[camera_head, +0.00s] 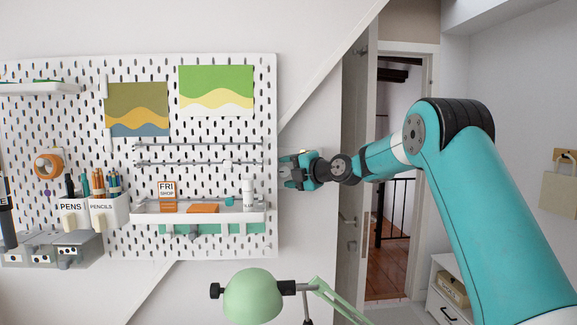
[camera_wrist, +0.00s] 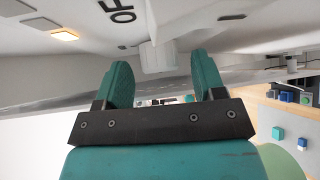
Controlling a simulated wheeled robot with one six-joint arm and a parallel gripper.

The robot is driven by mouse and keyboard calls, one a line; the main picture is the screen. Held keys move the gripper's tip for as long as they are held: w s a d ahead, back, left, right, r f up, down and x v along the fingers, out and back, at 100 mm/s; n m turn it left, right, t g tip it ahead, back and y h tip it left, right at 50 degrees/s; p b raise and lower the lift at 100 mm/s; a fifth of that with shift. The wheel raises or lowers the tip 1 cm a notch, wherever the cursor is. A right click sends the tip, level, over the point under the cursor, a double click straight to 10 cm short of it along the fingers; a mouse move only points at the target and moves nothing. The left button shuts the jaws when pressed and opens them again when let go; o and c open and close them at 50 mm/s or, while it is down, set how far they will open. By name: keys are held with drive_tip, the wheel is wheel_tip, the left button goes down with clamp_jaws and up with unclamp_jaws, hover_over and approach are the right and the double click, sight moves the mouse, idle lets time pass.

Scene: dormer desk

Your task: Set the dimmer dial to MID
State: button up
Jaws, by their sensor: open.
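The white dimmer dial (camera_wrist: 158,58) shows in the wrist view, sticking out from a pale surface. The partly cut-off black letters "OF" (camera_wrist: 122,11) are beside it. My gripper (camera_wrist: 161,66) is open, with one teal finger on each side of the dial in the picture; I cannot tell whether either finger touches it. In the head view my gripper (camera_head: 290,171) is at the right edge of the pegboard, and I cannot make out the dial there. The dial's exact pointer setting is unclear.
A small lit amber square (camera_wrist: 64,35) is on the pale surface to the left. The pegboard (camera_head: 225,140) carries a shelf (camera_head: 150,217), rails and pen holders. A green lamp (camera_head: 252,296) stands below. An open door (camera_head: 352,200) is behind my arm.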

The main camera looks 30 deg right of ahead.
drive_tip(key=shift+w, duration=0.15)
drive_tip(key=c, duration=0.9)
drive_tip(key=shift+f, duration=0.1)
drive_tip(key=shift+b, duration=0.35)
